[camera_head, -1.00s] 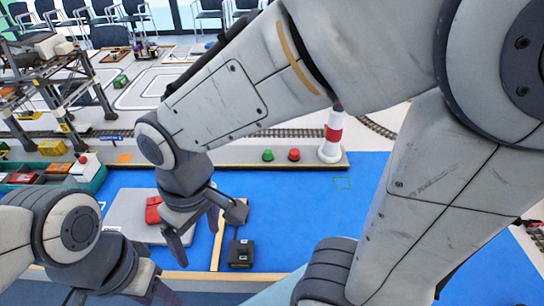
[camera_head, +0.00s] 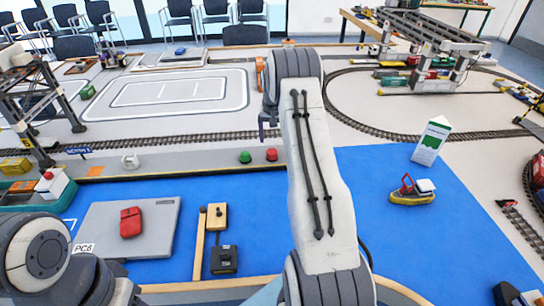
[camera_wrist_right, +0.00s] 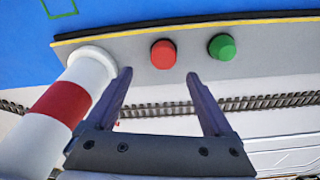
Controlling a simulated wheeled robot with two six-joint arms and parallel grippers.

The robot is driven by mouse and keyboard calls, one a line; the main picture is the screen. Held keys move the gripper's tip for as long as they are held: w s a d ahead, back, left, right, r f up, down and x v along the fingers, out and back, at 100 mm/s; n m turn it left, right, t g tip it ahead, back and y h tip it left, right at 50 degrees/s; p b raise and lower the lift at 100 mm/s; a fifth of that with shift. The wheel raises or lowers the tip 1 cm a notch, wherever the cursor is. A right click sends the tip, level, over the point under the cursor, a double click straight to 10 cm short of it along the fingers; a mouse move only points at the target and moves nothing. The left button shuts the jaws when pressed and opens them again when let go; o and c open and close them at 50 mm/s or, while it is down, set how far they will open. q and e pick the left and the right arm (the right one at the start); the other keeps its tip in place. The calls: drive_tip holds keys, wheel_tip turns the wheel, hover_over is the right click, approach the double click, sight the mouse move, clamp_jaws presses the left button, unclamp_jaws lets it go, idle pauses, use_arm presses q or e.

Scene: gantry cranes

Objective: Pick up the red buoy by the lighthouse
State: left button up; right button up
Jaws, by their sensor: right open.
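The red buoy (camera_head: 271,154) stands on the grey quay beside the green buoy (camera_head: 245,157). In the right wrist view the red buoy (camera_wrist_right: 163,54) lies just beyond the fingertips, about between them, with the green buoy (camera_wrist_right: 222,46) to its right. The red-and-white lighthouse (camera_wrist_right: 62,110) stands close by the left finger; my right arm hides it in the head view. My right gripper (camera_wrist_right: 158,78) is open and empty; in the head view its dark fingers (camera_head: 268,125) show partly beside the arm. My left gripper (camera_head: 125,292) is at the lower left, mostly cut off.
Blue water mat (camera_head: 400,250) lies in front of the quay. On it are a small boat (camera_head: 412,191) and a grey plate (camera_head: 110,235) with a red block (camera_head: 131,222). Railway track (camera_head: 180,138) runs behind the quay. A white-green box (camera_head: 431,142) stands at right.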

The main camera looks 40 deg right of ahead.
sight(272, 151)
wheel_tip(272, 151, down, 2)
drive_tip(key=shift+w, duration=0.15)
drive_tip(key=shift+w+a+f+p, duration=0.15)
drive_tip(key=shift+f+p, duration=0.6)
drive_tip(key=shift+f, duration=1.95)
clamp_jaws()
drive_tip(key=shift+r, duration=0.1)
